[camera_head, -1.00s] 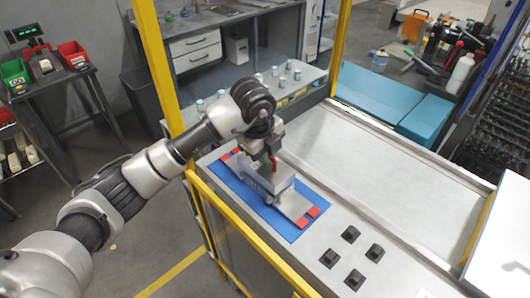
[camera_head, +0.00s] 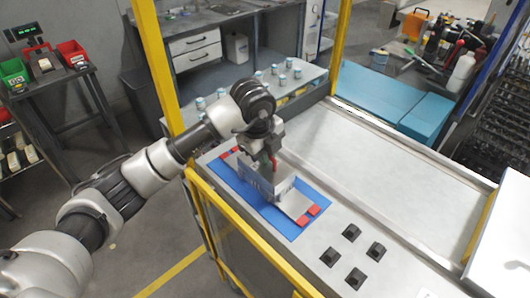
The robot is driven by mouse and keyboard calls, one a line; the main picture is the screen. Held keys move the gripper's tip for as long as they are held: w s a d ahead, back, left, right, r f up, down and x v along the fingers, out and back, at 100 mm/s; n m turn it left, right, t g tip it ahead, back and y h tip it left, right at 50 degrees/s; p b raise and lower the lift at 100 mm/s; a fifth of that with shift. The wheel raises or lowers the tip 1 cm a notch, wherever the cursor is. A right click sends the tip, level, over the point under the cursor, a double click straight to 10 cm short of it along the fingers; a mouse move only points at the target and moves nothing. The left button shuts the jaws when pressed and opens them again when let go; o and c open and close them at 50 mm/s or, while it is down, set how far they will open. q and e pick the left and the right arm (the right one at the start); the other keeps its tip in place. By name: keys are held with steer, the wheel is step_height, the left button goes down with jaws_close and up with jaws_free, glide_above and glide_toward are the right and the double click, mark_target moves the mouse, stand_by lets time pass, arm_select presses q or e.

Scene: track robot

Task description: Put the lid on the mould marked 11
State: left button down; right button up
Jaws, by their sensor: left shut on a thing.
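My left gripper (camera_head: 270,163) is shut on a grey, box-like piece, which I take to be the lid (camera_head: 284,187). It is over a flat grey plate (camera_head: 295,206) with red end pieces (camera_head: 314,210), on a blue mat (camera_head: 230,183). The gripper and the held piece hide the middle of the plate. I cannot tell whether the held piece touches what is below it, nor make out a separate mould. No number 11 can be read. My right gripper is not in view.
Several small black blocks (camera_head: 351,232) stand on the grey bench top (camera_head: 360,160), right of the mat. A yellow frame (camera_head: 225,235) runs along the near side, with a yellow post (camera_head: 156,60) behind my arm. Several small cans (camera_head: 282,80) stand on a shelf behind. The bench middle is clear.

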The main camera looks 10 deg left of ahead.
arm_select(q)
steer(key=shift+f, duration=0.25)
steer(key=c, duration=1.1)
jaws_free()
